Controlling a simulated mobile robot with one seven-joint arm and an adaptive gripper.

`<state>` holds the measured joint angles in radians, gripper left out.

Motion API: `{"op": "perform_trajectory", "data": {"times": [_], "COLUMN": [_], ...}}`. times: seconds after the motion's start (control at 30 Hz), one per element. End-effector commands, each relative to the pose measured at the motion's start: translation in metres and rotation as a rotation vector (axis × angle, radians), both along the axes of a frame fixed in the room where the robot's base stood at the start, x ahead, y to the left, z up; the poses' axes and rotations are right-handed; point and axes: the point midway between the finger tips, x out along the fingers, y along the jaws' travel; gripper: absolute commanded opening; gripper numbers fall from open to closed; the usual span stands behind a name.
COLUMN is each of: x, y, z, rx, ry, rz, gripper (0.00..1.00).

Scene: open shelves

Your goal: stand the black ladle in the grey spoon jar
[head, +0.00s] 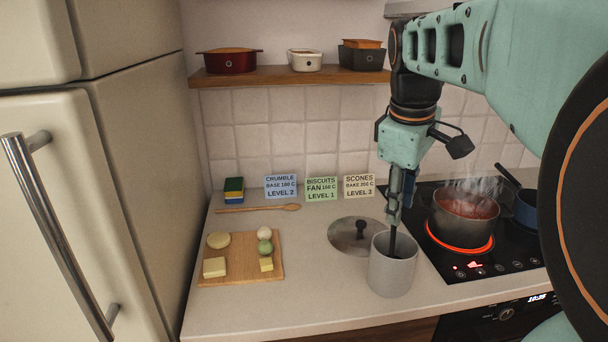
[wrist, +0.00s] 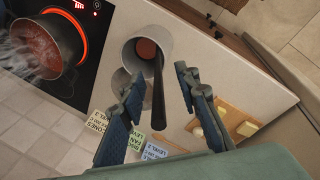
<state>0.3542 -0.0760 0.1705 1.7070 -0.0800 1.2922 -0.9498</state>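The grey spoon jar (head: 392,278) stands upright on the counter, left of the hob. The black ladle stands in the jar with its bowl (wrist: 146,48) down inside, reddish-brown in the wrist view. Its dark handle (wrist: 158,95) leans up out of the jar and passes between my fingers. My gripper (head: 394,212) is just above the jar, pointing down. In the wrist view its two fingers (wrist: 157,77) are apart, with a gap on both sides of the handle. In the head view the jar wall hides the bowl and my gripper hides the upper handle.
A pot lid (head: 350,238) lies left of and behind the jar. A steaming pot (head: 462,226) sits on a glowing burner to the right. A cutting board (head: 240,275) with food and a wooden spoon (head: 258,209) lie left. Recipe cards (head: 321,190) stand behind.

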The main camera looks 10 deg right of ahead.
Motion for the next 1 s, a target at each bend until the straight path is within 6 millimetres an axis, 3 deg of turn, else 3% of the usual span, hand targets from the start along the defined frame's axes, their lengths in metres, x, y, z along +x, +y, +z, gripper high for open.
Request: {"op": "perform_trajectory", "data": {"times": [0.17, 0.6, 0.8, 1.0], "x": [0.001, 0.001, 0.001, 0.000], "y": [0.000, 0.000, 0.000, 0.000], "z": [0.009, 0.081, 0.097, 0.100], "rx": [-0.001, -0.001, -0.001, 0.000], "ry": [-0.002, -0.002, -0.001, 0.000], "rz": [0.000, 0.000, 0.000, 0.000], "gripper": [0.30, 0.30, 0.30, 0.30]}}
